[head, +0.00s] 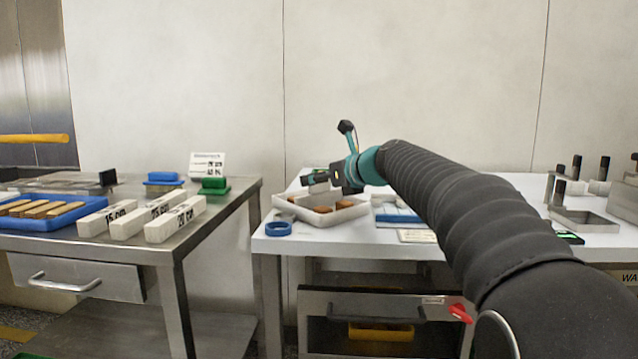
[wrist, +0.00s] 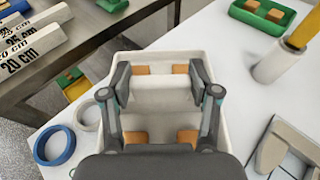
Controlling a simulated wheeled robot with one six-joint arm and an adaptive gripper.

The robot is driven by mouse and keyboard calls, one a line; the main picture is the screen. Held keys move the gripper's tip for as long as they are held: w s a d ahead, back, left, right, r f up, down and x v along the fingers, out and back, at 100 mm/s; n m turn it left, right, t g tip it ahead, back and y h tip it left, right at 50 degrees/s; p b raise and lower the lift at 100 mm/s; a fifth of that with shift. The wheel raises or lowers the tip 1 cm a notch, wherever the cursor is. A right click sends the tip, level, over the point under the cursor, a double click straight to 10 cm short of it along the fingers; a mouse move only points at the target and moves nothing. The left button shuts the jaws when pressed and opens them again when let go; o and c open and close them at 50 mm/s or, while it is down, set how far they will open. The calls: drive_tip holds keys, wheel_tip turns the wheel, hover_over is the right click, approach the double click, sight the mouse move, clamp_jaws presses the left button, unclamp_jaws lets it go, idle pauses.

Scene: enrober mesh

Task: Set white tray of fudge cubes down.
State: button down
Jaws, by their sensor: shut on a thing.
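The white tray of fudge cubes (head: 350,214) is at the left end of the white table, at the tip of my arm. In the wrist view the tray (wrist: 216,70) is right under my gripper (wrist: 163,92), with brown fudge cubes (wrist: 186,137) at its near and far ends. My gripper (head: 335,184) is shut on the tray's raised white middle part, one finger at each side of it. The tray looks level. I cannot tell whether its base touches the table. My gripper's body hides the tray's near end in the wrist view.
A blue ring (head: 278,228) lies just left of the tray, near the table edge. A white ring (wrist: 88,115) is close beside the tray. A green tray with cubes (wrist: 265,12) and a white pot (wrist: 274,65) stand to the right. White length blocks (head: 176,219) sit on the steel table.

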drive_tip(key=shift+c, duration=1.3)
unclamp_jaws()
drive_tip(key=shift+r, duration=0.15)
drive_tip(key=v, duration=1.2)
